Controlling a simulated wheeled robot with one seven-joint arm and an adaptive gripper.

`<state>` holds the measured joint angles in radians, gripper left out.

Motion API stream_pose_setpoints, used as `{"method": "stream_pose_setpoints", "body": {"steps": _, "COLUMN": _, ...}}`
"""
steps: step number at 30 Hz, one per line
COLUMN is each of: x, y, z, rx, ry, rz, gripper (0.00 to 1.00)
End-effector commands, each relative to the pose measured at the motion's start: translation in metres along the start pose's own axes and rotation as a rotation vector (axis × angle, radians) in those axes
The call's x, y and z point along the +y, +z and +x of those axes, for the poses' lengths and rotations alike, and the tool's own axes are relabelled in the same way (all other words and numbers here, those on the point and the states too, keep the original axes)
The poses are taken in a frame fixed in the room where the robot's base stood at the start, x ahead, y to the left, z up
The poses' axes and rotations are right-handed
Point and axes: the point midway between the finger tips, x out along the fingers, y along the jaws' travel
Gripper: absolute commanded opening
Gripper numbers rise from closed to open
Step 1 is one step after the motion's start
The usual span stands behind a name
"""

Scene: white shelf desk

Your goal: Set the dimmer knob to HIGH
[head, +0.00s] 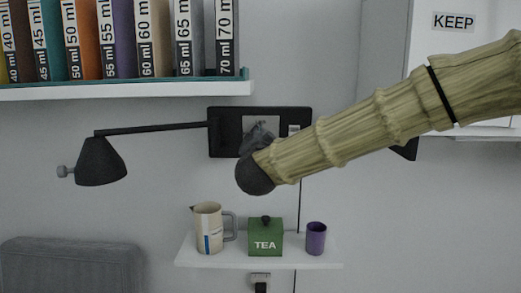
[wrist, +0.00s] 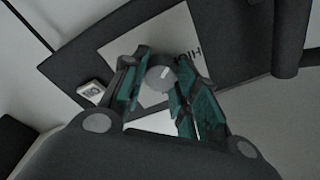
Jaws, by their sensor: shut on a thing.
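The dimmer knob (wrist: 160,77) is a grey round knob with a light pointer line, on a pale label plate (wrist: 186,45) in the wrist view. The letters "HIGH" show partly to the right of the knob. The plate sits on a black wall panel (wrist: 82,62), which also shows in the head view (head: 222,140). My gripper (wrist: 158,82) has its two green-padded fingers closed around the knob's sides. In the head view my arm and gripper cover the knob.
A black lamp (head: 101,162) reaches left from the panel. A small shelf (head: 215,262) below holds a pitcher (head: 208,228), a green TEA box (head: 265,238) and a purple cup (head: 316,238). A shelf of labelled binders (head: 120,40) is above left. A small switch (wrist: 91,90) is beside the plate.

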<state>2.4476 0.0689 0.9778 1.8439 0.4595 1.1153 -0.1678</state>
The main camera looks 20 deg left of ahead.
Motion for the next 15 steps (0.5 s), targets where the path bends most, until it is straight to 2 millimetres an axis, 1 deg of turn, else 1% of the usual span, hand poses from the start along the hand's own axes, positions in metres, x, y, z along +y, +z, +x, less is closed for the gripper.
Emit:
{"method": "stream_pose_setpoints", "body": {"steps": 1, "x": 0.0047, "y": 0.0046, "z": -0.0003, "rx": 0.002, "ry": 0.004, "rz": 0.043, "gripper": 0.06}}
{"method": "stream_pose_setpoints", "body": {"steps": 9, "x": 0.0038, "y": 0.0046, "z": -0.0003, "rx": 0.012, "ry": 0.021, "rz": 0.292, "gripper": 0.06}}
{"method": "stream_pose_setpoints", "body": {"steps": 15, "x": 0.0026, "y": 0.0042, "z": -0.0001, "rx": 0.019, "ry": 0.031, "rz": 0.444, "gripper": 0.06}}
